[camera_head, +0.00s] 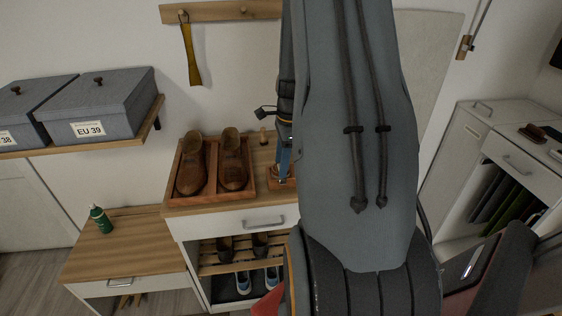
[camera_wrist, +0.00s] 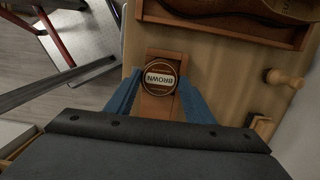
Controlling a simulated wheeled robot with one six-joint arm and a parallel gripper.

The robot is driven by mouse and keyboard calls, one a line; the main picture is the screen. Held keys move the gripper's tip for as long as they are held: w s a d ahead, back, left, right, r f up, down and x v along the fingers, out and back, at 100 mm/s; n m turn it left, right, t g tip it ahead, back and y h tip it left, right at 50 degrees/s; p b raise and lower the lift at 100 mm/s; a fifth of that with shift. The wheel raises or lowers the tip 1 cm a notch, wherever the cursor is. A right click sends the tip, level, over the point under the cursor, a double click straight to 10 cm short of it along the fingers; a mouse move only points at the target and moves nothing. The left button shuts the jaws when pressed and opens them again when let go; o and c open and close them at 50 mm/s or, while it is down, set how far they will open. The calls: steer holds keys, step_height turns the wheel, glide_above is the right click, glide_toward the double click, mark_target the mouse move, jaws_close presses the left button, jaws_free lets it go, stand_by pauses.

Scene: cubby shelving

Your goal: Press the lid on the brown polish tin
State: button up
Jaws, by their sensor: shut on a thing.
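In the wrist view a round lid (camera_wrist: 160,77) lies label-up between my fingertips, brown with a pale band reading BROWN. My gripper (camera_wrist: 160,84) has its blue fingers on either side of the lid and is shut on it. A reddish-brown wooden block or stand (camera_wrist: 163,56) shows under and around the lid. The tin below the lid is hidden, so I cannot tell how the lid sits on it. In the head view my gripper (camera_head: 284,172) points down at the cabinet top (camera_head: 207,200), partly hidden by my arm.
A wooden tray (camera_head: 208,197) with brown shoes stands left of my gripper; its edge (camera_wrist: 225,28) also shows in the wrist view. A wooden-handled item (camera_wrist: 284,78) lies to the right there. A green bottle (camera_head: 100,219) stands on the lower cabinet. Grey boxes (camera_head: 97,106) sit on a shelf.

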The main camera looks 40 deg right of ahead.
stand_by(0.9)
steer(key=o, duration=1.6)
steer(key=shift+c, duration=0.2)
steer(key=shift+r+p, duration=0.15)
steer(key=shift+p, duration=0.15)
steer(key=shift+r+p, duration=2.7)
steer(key=shift+r, duration=0.7)
jaws_close()
